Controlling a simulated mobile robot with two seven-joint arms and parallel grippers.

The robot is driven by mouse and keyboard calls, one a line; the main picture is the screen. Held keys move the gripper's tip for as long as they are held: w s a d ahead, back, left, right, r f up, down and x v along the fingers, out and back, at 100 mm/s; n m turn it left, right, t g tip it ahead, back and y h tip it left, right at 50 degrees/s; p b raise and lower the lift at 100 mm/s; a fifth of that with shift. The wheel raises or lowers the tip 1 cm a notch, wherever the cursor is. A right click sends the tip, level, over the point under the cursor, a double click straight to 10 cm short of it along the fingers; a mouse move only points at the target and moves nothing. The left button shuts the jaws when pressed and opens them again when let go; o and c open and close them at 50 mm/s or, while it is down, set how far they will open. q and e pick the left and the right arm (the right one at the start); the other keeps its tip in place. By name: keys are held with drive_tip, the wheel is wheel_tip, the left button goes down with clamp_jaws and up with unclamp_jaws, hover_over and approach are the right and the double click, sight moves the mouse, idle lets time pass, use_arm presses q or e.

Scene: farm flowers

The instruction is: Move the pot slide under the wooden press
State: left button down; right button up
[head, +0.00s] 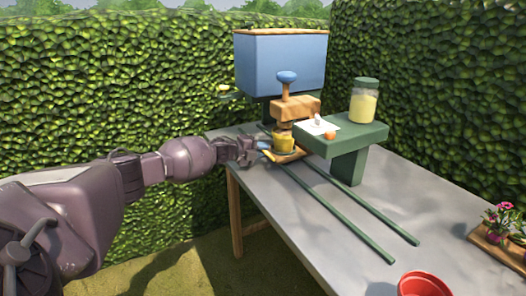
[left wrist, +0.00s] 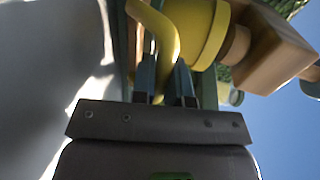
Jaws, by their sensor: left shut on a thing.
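The pot slide (head: 290,157) is a small wooden tray on green rails, with a yellow pot (head: 284,142) on it. The wooden press (head: 294,108) is a block with a blue knob, and in the head view the pot appears directly below it. My left gripper (head: 262,150) is at the left side of the slide. In the left wrist view, my left gripper (left wrist: 166,82) is shut on a curved yellow handle (left wrist: 166,35) beside the yellow pot (left wrist: 203,35). The press block (left wrist: 272,48) shows beyond the pot. Exact alignment is unclear. My right gripper is not in view.
Two green rails (head: 335,213) run along the grey table (head: 385,195). A green stand (head: 350,138) holds a jar (head: 363,102) and a white sheet. A blue box (head: 281,62) stands behind. A red pot (head: 424,284) and a flower tray (head: 497,247) are at the front right.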

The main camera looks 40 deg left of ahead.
use_arm(q)
drive_tip(key=c, duration=1.1)
unclamp_jaws()
drive_tip(key=shift+c, duration=0.2)
drive_tip(key=shift+s+a+r+p, duration=0.2)
drive_tip(key=shift+s+r+p, duration=0.1)
drive_tip(key=shift+s, duration=0.25)
drive_tip(key=p+v, duration=0.2)
drive_tip(key=v, duration=0.6)
drive_tip(key=shift+s+p, duration=0.1)
drive_tip(key=shift+p, duration=0.2)
drive_tip(key=shift+s+a, duration=0.25)
drive_tip(key=shift+s, duration=0.4)
